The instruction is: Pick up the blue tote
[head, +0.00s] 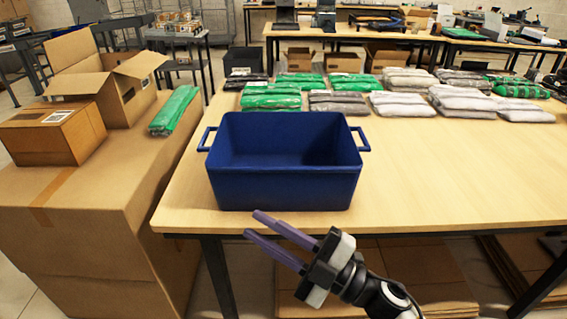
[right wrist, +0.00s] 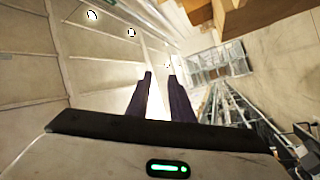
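The blue tote (head: 284,186) stands upright on the near left part of the wooden table (head: 440,190), close to its front edge. It looks empty and has a handle on its left and right sides. My right gripper (head: 255,225) is in front of the table edge, below and in front of the tote, apart from it. Its two purple fingers are spread with nothing between them. In the right wrist view the fingers (right wrist: 160,95) also show apart and empty, and the tote is not seen there. My left gripper is not in view.
Packed garments in green, grey and white bags (head: 400,104) lie in rows behind the tote. A large cardboard box (head: 75,235) stands left of the table, with smaller boxes (head: 55,133) and a green package (head: 175,110) on it. The tabletop right of the tote is clear.

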